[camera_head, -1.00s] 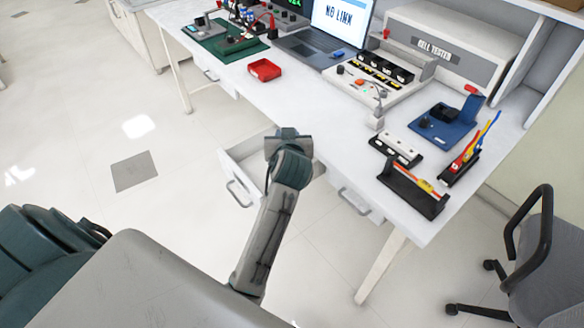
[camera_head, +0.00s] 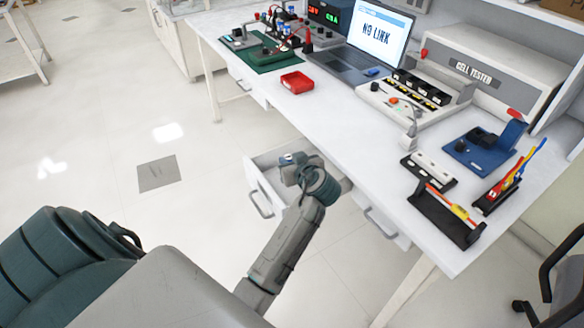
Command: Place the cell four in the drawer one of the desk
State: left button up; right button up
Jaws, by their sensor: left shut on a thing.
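My left gripper (camera_head: 290,158) is over the pulled-out white drawer (camera_head: 265,181) under the front edge of the desk (camera_head: 345,135). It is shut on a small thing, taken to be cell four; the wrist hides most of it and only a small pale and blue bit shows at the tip. I cannot tell whether it touches the drawer floor. The arm covers the right part of the drawer. The drawer's handle (camera_head: 261,205) is free. My right gripper is not in view.
A shut drawer (camera_head: 386,222) is to the right. On the desk are a red tray (camera_head: 297,82), a laptop (camera_head: 365,50), a row of black cell holders (camera_head: 422,87), the cell tester (camera_head: 480,75), a blue fixture (camera_head: 485,147) and a black rack (camera_head: 446,215). A chair (camera_head: 565,280) stands at right.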

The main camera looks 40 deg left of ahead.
pick_arm(q)
notch_tip(320, 180, down, 3)
jog(key=shift+r, duration=0.2)
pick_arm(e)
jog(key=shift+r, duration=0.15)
pick_arm(q)
jog(key=shift+f, duration=0.1)
jog(key=o, duration=1)
jog(key=shift+o, duration=0.2)
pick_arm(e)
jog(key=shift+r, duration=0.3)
